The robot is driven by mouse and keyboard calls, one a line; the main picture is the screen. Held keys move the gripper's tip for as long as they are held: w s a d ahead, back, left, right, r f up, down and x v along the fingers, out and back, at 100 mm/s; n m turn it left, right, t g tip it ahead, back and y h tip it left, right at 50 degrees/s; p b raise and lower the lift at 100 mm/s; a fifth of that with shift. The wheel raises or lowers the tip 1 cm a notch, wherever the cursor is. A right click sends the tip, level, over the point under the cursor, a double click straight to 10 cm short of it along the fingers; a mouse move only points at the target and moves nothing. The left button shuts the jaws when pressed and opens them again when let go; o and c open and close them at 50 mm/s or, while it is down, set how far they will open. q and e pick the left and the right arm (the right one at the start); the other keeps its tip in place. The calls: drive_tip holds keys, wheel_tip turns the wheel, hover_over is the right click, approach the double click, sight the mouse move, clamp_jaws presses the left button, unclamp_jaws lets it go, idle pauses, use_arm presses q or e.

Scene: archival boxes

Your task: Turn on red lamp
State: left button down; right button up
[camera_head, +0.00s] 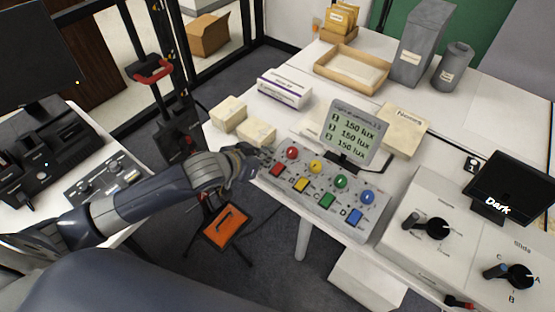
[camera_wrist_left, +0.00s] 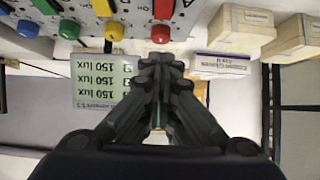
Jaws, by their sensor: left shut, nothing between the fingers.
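The control panel (camera_head: 325,205) on the table has a row of round coloured tops and a row of square coloured buttons. The round red one (camera_head: 292,153) and the square red button (camera_head: 277,170) are at its left end. In the left wrist view, the round red one (camera_wrist_left: 161,34) is just beyond the fingertips and the square red button (camera_wrist_left: 163,9) is at the top edge. My left gripper (camera_head: 264,153) is shut and empty beside the panel's left end; its fingers (camera_wrist_left: 161,61) meet in the wrist view. Contact cannot be told. My right gripper is not in view.
A screen (camera_head: 353,130) reading 150 lux on three lines stands behind the panel. Small cream boxes (camera_head: 229,113) and a white-purple box (camera_head: 284,89) lie behind my left gripper. A knob box (camera_head: 430,240) and a "Dark" display (camera_head: 511,187) are at the right.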

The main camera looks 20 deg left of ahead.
use_arm(q)
hover_over(278, 168)
drive_tip(key=f, duration=0.3)
drive_tip(key=shift+s+a+f+p, duration=0.1)
drive_tip(key=shift+s+f+p, duration=0.1)
drive_tip(key=shift+s+p, duration=0.15)
wheel_tip(278, 168, down, 2)
drive_tip(key=shift+w+f, duration=0.1)
drive_tip(key=shift+f, duration=0.95)
drive_tip(key=shift+w+r+p, duration=0.1)
drive_tip(key=shift+w+p, duration=0.15)
drive_tip(key=shift+p, duration=0.6)
drive_tip(key=shift+f+g, duration=0.2)
drive_tip(key=shift+g, duration=0.2)
drive_tip(key=shift+f, duration=0.2)
drive_tip(key=shift+s, duration=0.1)
